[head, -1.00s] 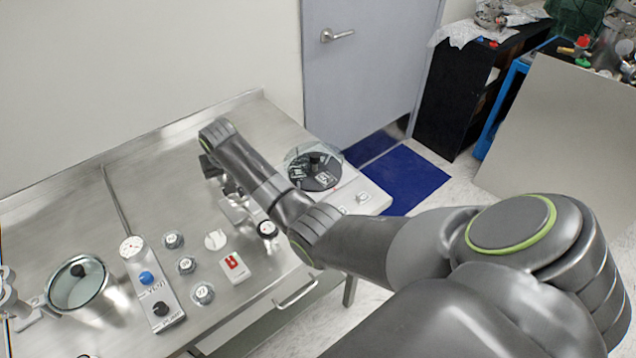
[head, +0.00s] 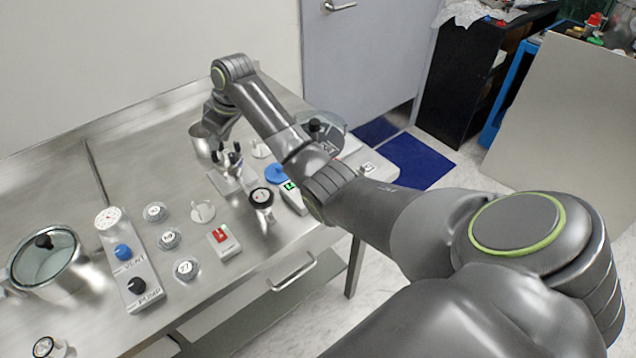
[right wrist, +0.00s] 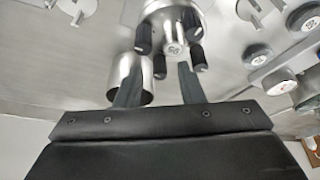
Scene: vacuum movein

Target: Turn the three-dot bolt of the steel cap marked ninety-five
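A round steel cap with several upright black-topped bolts (right wrist: 190,17) shows in the right wrist view, with a small two-digit mark on its centre post that I cannot read surely. In the head view the same bolts (head: 231,158) stand on a steel stand, partly behind my wrist. The dots on the bolts are too small to tell. My right gripper (right wrist: 161,68) is open, its two fingers apart at the near side of the cap. I cannot tell whether they touch a bolt. My right gripper (head: 228,148) is hard to make out in the head view. My left gripper is not in view.
A steel cup (head: 204,141) stands close by the cap. Several small numbered caps (head: 168,239), a red-marked block (head: 223,240), a vent and pump panel (head: 130,265) and a glass-lidded pot (head: 46,258) are on the steel table. A black-topped gauge (head: 262,198) is near its front edge.

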